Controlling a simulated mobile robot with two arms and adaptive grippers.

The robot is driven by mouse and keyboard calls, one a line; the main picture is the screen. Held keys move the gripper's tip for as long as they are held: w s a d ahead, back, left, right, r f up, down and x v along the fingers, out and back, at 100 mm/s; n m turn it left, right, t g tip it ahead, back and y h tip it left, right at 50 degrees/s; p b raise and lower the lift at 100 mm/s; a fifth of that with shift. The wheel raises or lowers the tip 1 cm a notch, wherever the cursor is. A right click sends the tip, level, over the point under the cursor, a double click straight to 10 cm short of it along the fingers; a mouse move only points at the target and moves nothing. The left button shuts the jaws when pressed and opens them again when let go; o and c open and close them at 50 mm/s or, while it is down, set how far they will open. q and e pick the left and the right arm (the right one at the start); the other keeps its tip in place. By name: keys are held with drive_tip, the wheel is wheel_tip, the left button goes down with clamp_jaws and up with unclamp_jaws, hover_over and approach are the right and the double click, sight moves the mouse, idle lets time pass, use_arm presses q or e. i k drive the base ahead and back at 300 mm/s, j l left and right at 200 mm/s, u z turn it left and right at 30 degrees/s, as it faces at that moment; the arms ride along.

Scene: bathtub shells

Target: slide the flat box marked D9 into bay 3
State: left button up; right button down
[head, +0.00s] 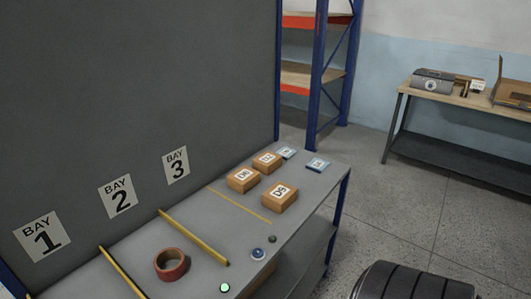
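Three small brown boxes with white labels lie on the right part of the grey bench. The nearest box (280,199) has a label that looks like D9, though the small print is hard to read. A box that seems marked D6 (242,181) lies behind and left of it, and a third box (267,163) lies farther back. The bay 3 sign (176,166) is on the grey back panel. The bench strip in front of it (207,215), right of a raised yellow bar (193,238), is empty. Neither gripper is in view.
A reddish-brown tape roll (171,264) lies between two yellow bars, in front of the bay 2 sign (121,196). A thin yellow line (240,205) runs between bay 3 and the boxes. Small blue-white packets (317,164) lie at the far end. Round buttons (257,254) line the front edge.

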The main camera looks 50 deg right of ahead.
sight(278, 197)
drive_tip(key=l+u, duration=0.15)
drive_tip(key=l, duration=0.35)
drive_tip(key=l+u, duration=0.1)
drive_tip(key=l, duration=0.4)
drive_tip(key=k+l+u, duration=0.15)
drive_tip(key=l, duration=0.35)
drive_tip(key=k+l+u, duration=0.15)
drive_tip(key=l, duration=0.35)
drive_tip(key=i, duration=0.05)
